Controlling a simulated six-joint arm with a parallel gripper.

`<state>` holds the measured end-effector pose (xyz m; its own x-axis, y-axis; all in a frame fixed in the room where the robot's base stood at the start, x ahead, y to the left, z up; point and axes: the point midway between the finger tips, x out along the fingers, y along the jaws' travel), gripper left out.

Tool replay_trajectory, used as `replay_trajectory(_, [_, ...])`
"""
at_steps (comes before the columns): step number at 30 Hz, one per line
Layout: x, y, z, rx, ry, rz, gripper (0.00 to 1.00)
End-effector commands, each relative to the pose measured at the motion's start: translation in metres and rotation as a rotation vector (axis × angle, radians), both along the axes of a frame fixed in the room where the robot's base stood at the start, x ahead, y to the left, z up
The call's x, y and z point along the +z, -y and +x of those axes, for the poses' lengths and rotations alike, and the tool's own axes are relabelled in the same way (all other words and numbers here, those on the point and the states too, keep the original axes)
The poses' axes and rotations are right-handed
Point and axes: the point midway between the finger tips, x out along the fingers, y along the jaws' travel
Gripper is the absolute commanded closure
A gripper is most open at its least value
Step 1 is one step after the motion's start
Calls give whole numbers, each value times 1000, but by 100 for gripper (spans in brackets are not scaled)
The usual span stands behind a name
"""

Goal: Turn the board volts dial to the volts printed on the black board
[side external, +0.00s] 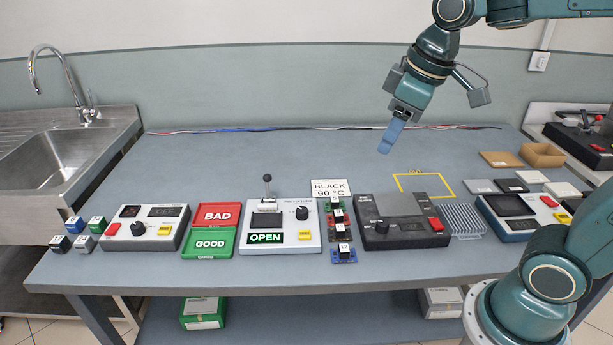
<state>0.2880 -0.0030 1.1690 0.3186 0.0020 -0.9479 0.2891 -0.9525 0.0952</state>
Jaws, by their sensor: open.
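My gripper (391,137), with blue fingers, hangs open and empty above the back middle of the table, clear of every device. Several devices have a black dial: a light grey box (160,213) at left with a dial (137,229), a lever box (285,235) with a dial (302,213), and a dark box (415,239) with a dial (382,226). I cannot tell which dial is labelled board volts. Small boards with black blocks (340,216) stand in a column beside the lever box. Any printed volts are too small to read.
A white card (331,188) reads "BLACK 90 °C". Red BAD (217,215) and green GOOD (209,243) trays lie left of the lever box, whose sign reads OPEN. A ribbed grey rack (463,221) and another device (519,211) stand right.

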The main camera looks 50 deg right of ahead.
Motion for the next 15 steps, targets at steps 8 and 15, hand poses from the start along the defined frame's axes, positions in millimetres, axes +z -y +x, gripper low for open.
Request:
replay_trajectory(8, [-11, 4, 59, 141, -82, -37, 49])
replay_trajectory(15, [-33, 8, 108, 266, -151, -61, 49])
